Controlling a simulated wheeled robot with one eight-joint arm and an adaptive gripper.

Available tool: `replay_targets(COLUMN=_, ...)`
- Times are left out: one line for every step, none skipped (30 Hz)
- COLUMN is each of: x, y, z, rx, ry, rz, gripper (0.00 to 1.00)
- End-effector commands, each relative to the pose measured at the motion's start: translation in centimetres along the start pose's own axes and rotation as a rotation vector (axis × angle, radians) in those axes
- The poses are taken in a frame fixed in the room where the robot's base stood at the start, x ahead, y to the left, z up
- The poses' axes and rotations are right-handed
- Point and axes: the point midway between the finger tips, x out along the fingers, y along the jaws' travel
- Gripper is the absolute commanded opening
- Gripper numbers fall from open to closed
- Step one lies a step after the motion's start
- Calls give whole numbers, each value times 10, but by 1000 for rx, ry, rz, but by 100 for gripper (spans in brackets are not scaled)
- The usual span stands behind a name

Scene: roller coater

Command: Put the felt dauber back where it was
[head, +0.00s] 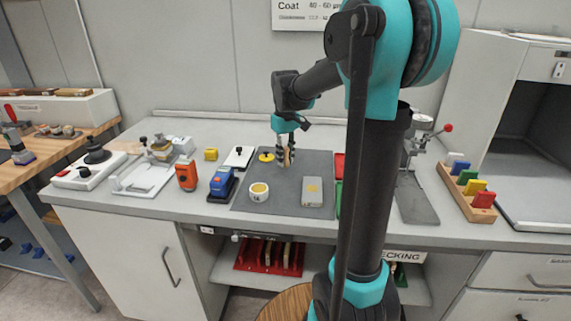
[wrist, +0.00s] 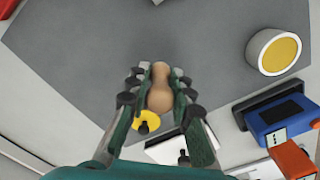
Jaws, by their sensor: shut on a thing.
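My gripper (head: 285,156) is shut on a tan, pear-shaped wooden handle, which I take to be the felt dauber (wrist: 160,92); it also shows between the fingers in the head view (head: 289,157). It is held roughly upright over the back part of the grey mat (head: 240,200). Its lower end and any felt are hidden, and I cannot tell whether it touches the mat. In the wrist view my fingers (wrist: 160,84) lie on both sides of it. A yellow round piece with a dark centre (head: 266,156) sits just left of my gripper.
A white cup with yellow contents (head: 259,193) and a grey block with a yellow spot (head: 312,192) stand on the mat's front. Left are a blue device (head: 222,182), an orange device (head: 186,174) and a white plate with black knob (head: 239,156). The mat's middle is clear.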

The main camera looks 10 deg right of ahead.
Motion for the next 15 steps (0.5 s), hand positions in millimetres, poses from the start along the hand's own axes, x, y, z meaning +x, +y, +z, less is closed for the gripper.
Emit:
replay_targets(x=8, y=0, z=0, rx=0, ry=0, rz=0, gripper=0)
replay_targets(x=12, y=0, z=0, rx=0, ry=0, rz=0, gripper=0)
replay_targets(x=17, y=0, z=0, rx=0, ry=0, rz=0, gripper=0)
replay_targets(x=20, y=0, z=0, rx=0, ry=0, rz=0, gripper=0)
replay_targets(x=23, y=0, z=0, rx=0, ry=0, rz=0, gripper=0)
replay_targets(x=25, y=0, z=0, rx=0, ry=0, rz=0, gripper=0)
replay_targets(x=26, y=0, z=0, rx=0, ry=0, rz=0, gripper=0)
replay_targets(x=26, y=0, z=0, rx=0, ry=0, rz=0, gripper=0)
replay_targets(x=26, y=0, z=0, rx=0, ry=0, rz=0, gripper=0)
replay_targets(x=26, y=0, z=0, rx=0, ry=0, rz=0, gripper=0)
replay_targets(x=26, y=0, z=0, rx=0, ry=0, rz=0, gripper=0)
replay_targets(x=26, y=0, z=0, rx=0, ry=0, rz=0, gripper=0)
replay_targets(x=26, y=0, z=0, rx=0, ry=0, rz=0, gripper=0)
replay_targets(x=26, y=0, z=0, rx=0, ry=0, rz=0, gripper=0)
replay_targets(x=27, y=0, z=0, rx=0, ry=0, rz=0, gripper=0)
